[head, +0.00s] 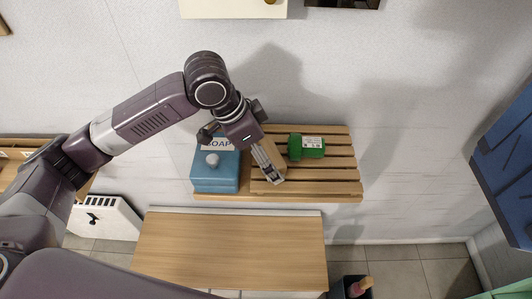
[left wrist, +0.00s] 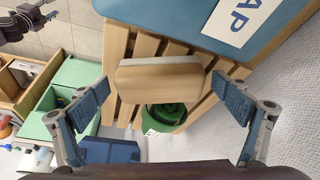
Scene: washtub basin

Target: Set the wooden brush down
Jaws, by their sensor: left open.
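The wooden brush (left wrist: 158,82) is a pale wooden block with a thin grey edge in the left wrist view. It is over the slatted wooden rack (head: 335,174); whether it rests fully on the slats is hard to tell. My left gripper (head: 269,170) is above the rack, between the blue soap box and the green item. In the left wrist view its fingers (left wrist: 161,102) are spread wide, one on each side of the brush with gaps between. My right gripper is out of view.
The rack's right end is clear. A bare wooden bench top (head: 230,248) lies in front.

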